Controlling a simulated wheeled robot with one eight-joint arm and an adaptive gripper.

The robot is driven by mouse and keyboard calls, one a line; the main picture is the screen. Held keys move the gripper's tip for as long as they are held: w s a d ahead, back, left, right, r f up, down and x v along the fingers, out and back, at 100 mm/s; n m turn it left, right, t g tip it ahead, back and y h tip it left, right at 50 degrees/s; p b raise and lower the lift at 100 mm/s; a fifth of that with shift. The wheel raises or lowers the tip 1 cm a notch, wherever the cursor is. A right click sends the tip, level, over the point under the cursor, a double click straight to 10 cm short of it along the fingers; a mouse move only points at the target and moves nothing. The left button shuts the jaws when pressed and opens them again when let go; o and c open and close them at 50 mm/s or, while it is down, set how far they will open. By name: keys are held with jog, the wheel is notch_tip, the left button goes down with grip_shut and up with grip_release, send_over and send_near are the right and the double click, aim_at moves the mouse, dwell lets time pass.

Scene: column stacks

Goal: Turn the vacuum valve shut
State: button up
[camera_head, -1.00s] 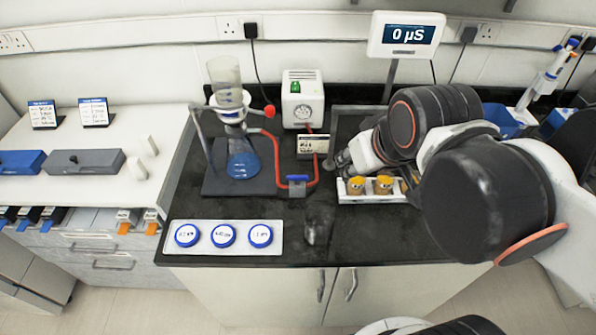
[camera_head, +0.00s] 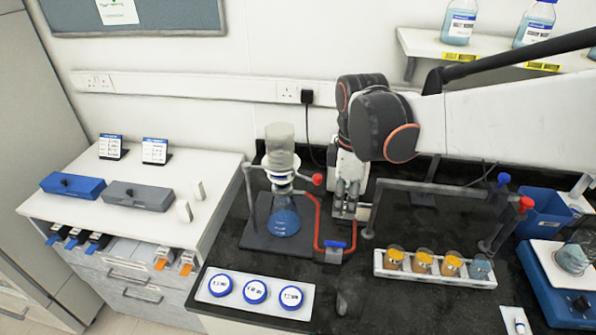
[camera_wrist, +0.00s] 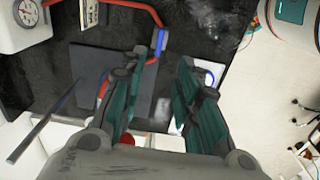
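The valve (camera_head: 335,254) with its blue handle sits on the red tubing (camera_head: 318,215), just right of the filter flask (camera_head: 284,216). The handle lies about level across the picture in the head view; it also shows in the wrist view (camera_wrist: 160,40), beyond the fingertips. My gripper (camera_head: 346,208) points down behind and slightly right of the valve, apart from it. In the wrist view the two green-padded fingers (camera_wrist: 160,68) are spread with a clear gap and nothing between them. A gauge box (camera_wrist: 20,12) shows at the wrist view's upper left.
A red-knobbed lever (camera_head: 317,179) stands beside the flask's glass funnel (camera_head: 280,146). A white tray of blue-lidded dishes (camera_head: 207,299) lies in front. Dark counter is bare around the valve's right side.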

aim_at(337, 243)
jog(key=f+b, duration=0.2)
jog(key=f, duration=0.5)
jog(key=f+b, duration=0.2)
jog(key=f, duration=0.5)
jog(key=shift+w+a, duration=0.15)
jog(key=shift+a, duration=0.05)
jog(key=shift+c, duration=0.2)
grip_shut()
